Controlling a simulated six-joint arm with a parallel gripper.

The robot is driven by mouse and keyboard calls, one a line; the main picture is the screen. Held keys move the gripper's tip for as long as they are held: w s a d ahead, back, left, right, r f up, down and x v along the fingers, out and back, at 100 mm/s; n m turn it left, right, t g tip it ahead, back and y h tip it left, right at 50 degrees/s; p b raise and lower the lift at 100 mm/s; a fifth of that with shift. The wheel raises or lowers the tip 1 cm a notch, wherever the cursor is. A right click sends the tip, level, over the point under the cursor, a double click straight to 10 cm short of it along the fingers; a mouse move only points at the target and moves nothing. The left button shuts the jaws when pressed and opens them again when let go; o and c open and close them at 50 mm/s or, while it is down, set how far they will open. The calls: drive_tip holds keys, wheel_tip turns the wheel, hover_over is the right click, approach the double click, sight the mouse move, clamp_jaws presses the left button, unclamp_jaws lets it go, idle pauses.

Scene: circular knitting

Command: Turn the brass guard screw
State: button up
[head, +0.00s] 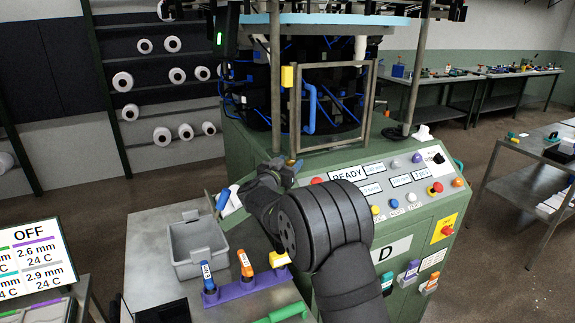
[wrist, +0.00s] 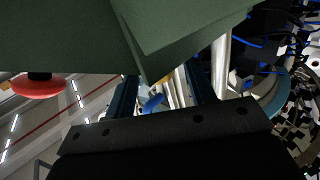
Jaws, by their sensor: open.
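My gripper (head: 284,166) is at the lower left corner of the guard frame (head: 295,115), close to the green machine's front. In the wrist view, my gripper (wrist: 163,82) shows its jaws apart, with nothing clearly held between them. A small brass-coloured spot (head: 291,162) shows right at the jaws in the head view; it may be the guard screw, but it is too small and partly covered to be sure. I cannot tell whether the jaws touch it. The guard has a blue handle (head: 310,108), and a yellow block (head: 287,77) sits at its upper left.
The sloped control panel (head: 385,185), with buttons and a READY display, lies right of my gripper. A red knob (wrist: 37,86) shows at left in the wrist view. A grey bin (head: 197,248) and purple tool rack (head: 250,286) stand on the side table.

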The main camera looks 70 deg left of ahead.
drive_tip(key=v, duration=1.7)
drive_tip(key=shift+s, duration=0.15)
drive_tip(key=shift+d, duration=0.15)
drive_tip(key=w+a+r+n+g+y, duration=0.1)
drive_tip(key=w+n+g, duration=0.4)
drive_tip(key=w, duration=0.5)
drive_tip(key=w+d+r+n+g+y, duration=0.1)
drive_tip(key=w+d+r+n+g, duration=0.5)
drive_tip(key=g, duration=0.3)
drive_tip(key=shift+m, duration=0.3)
drive_tip(key=x, duration=0.5)
drive_tip(key=s+x, duration=0.1)
drive_tip(key=x, duration=1)
drive_tip(key=shift+s+a, duration=0.15)
drive_tip(key=shift+a, duration=0.15)
drive_tip(key=c, duration=1)
